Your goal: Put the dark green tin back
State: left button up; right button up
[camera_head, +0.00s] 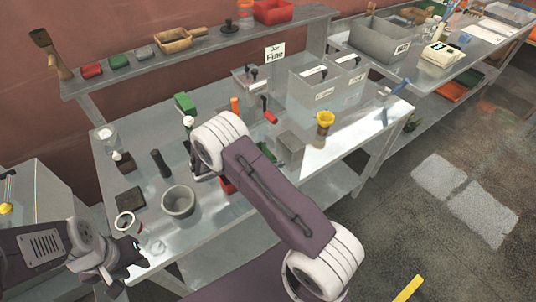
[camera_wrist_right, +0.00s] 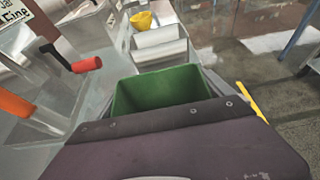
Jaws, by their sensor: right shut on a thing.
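The dark green tin (camera_wrist_right: 160,92) is an open box that stands out just beyond my right gripper's dark body in the right wrist view. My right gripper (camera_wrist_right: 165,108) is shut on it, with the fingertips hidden. In the head view only a green piece of the tin (camera_head: 268,152) shows beside my right forearm, which covers the rest and the right gripper. My left gripper (camera_head: 128,262) is low at the left, by the table's front edge, and its finger opening is unclear.
A grey block (camera_head: 290,147) and a yellow cup (camera_head: 325,119) stand beyond the tin. A red-handled crank (camera_head: 270,117) is close by. A grey bowl (camera_head: 179,201) and a black cylinder (camera_head: 160,163) stand left. A green block (camera_head: 185,102) lies behind. The upper shelf (camera_head: 215,43) holds red and green items.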

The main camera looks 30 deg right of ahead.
jog(key=o, duration=1.1)
jog(key=shift+f, duration=0.1)
jog(key=shift+o, duration=0.5)
jog(key=shift+a+r, duration=0.15)
jog(key=shift+r, duration=0.1)
jog(key=w+b+v, duration=0.1)
jog(key=b+v, duration=0.1)
jog(key=v, duration=0.9)
jog(key=shift+s+a, duration=0.35)
jog(key=shift+s, duration=0.15)
jog(key=shift+r, duration=0.1)
